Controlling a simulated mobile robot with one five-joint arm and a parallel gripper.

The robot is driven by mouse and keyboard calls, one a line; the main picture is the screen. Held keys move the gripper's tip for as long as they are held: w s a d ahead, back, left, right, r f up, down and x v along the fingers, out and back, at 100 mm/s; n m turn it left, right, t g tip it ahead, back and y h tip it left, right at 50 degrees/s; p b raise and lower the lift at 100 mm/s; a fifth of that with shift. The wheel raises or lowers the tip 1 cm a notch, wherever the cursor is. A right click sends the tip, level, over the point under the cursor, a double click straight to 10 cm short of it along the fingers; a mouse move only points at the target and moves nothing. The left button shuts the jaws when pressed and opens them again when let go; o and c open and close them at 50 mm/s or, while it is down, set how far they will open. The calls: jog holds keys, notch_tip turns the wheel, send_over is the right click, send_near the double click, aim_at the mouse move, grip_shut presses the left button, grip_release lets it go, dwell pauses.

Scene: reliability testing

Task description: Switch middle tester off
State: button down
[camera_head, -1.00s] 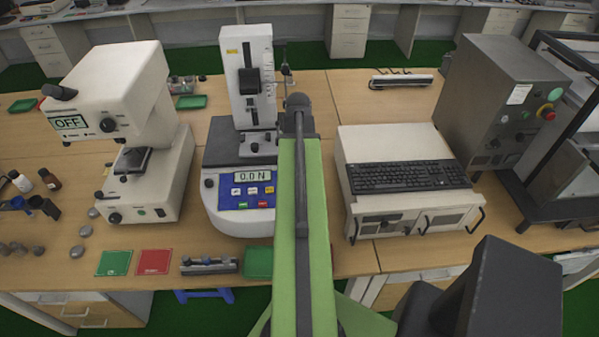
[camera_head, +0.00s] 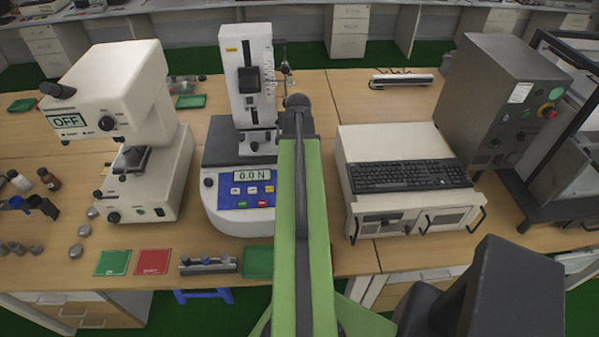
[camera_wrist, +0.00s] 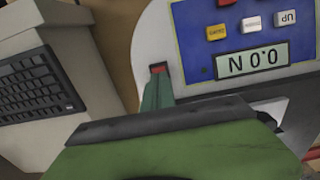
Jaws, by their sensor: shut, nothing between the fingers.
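The middle tester (camera_head: 223,215) is white, with a blue panel whose lit display (camera_head: 252,175) reads 0.0 N. My green arm hides its right side in the head view. In the wrist view the same panel appears upside down, with its display (camera_wrist: 252,60) and a red, a yellow and a pale button. A small red switch (camera_wrist: 158,68) sits on the white base beside the panel. My gripper (camera_wrist: 157,80) is shut and empty, its green tip right at the red switch. I cannot tell whether they touch. The gripper is hidden behind my arm in the head view.
A white tester (camera_head: 150,185) showing OFF stands at left. A pale box (camera_head: 400,140) with a black keyboard (camera_head: 408,175) stands close at right, and a grey machine (camera_head: 490,90) beyond it. Green and red pads (camera_head: 153,262) lie at the table's front edge.

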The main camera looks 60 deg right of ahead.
jog(key=shift+f+b, duration=0.9)
jog(key=shift+f, duration=0.05)
jog(key=shift+r, duration=0.1)
notch_tip(320, 180, up, 7)
jog(key=p, duration=0.7)
dwell(0.4)
